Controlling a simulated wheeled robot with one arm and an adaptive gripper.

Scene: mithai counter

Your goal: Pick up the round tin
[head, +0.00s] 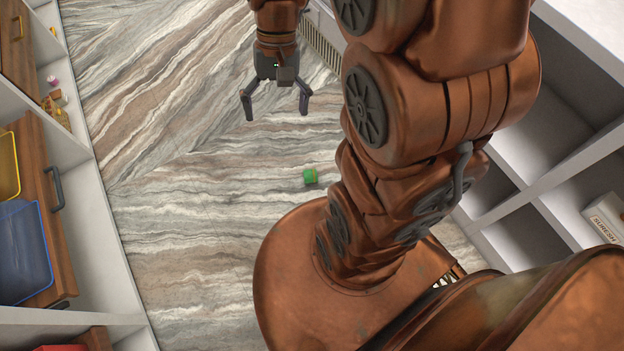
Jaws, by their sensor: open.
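A small green thing (310,176) with a reddish mark lies alone on the floor near the middle of the head view. It is too small to tell whether it is the round tin, and no other thing is clearly a round tin. My gripper (277,114) hangs above the floor at the top centre, up and left of the green thing in the picture. Its two dark fingers are spread apart with nothing between them. My arm covers much of the right side of the view.
A wooden counter (42,170) at left holds a yellow tray (8,165) and a blue tray (22,250). Small items (56,103) sit in a white shelf there. White shelving with a box marked SURESH (606,220) stands at right.

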